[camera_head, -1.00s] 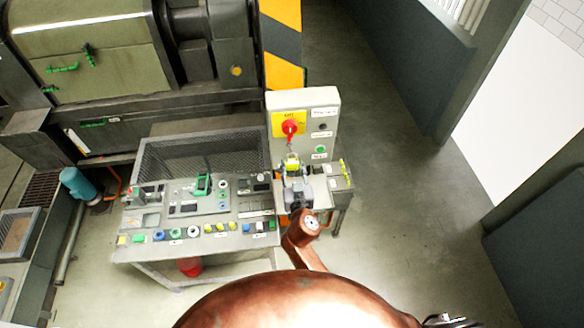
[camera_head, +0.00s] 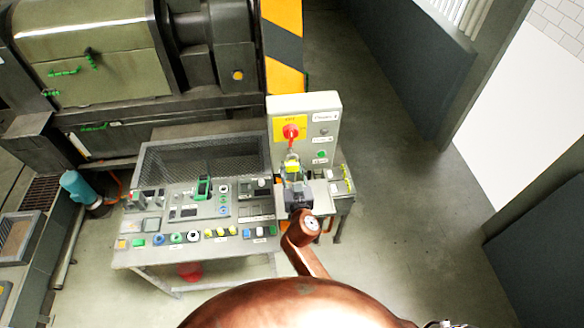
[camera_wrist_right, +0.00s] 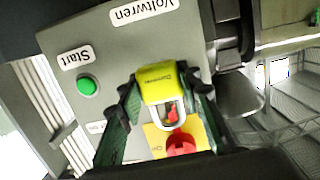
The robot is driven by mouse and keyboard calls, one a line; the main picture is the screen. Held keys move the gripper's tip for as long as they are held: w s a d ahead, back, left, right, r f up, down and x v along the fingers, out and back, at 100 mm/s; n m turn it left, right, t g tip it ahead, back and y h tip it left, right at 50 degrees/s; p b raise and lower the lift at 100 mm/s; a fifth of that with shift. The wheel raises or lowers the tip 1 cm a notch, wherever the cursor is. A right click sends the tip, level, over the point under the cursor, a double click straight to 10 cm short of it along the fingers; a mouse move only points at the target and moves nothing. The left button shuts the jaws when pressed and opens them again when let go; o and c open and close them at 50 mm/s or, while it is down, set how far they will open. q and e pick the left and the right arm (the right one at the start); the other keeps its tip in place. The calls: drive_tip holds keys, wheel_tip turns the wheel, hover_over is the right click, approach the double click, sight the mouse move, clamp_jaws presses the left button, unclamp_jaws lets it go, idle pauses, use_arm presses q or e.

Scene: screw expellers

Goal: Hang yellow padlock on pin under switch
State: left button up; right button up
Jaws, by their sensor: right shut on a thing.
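The yellow padlock (camera_head: 292,167) is in my right gripper (camera_head: 294,175), just below the red rotary switch (camera_head: 290,132) on its yellow plate. In the right wrist view the padlock (camera_wrist_right: 160,82) sits between the two fingers of my right gripper (camera_wrist_right: 160,100), with its silver shackle pointing toward the red switch (camera_wrist_right: 180,143). A red part shows through the shackle opening; I cannot tell whether the shackle is around the pin or only in front of it. The pin itself is not clearly visible. My left gripper is not in view.
The switch stands on a grey control box (camera_head: 320,110) with a green Start button (camera_wrist_right: 88,86). A sloped panel (camera_head: 190,225) with several buttons lies to the left. A striped yellow and black post (camera_head: 283,45) rises behind. Open floor (camera_head: 400,200) is at the right.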

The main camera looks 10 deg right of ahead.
drive_tip(key=shift+w+b, duration=0.45)
drive_tip(key=shift+w, duration=0.9)
drive_tip(key=shift+r, duration=0.25)
drive_tip(key=shift+f+b, duration=0.45)
drive_tip(key=shift+b, duration=0.25)
drive_tip(key=shift+f, duration=0.45)
drive_tip(key=o, duration=0.7)
drive_tip(key=shift+f, duration=0.1)
drive_tip(key=o, duration=0.5)
drive_tip(key=shift+w+f, duration=0.2)
drive_tip(key=shift+w, duration=0.15)
drive_tip(key=shift+c, duration=0.2)
drive_tip(key=shift+r, duration=0.1)
drive_tip(key=shift+r, duration=0.1)
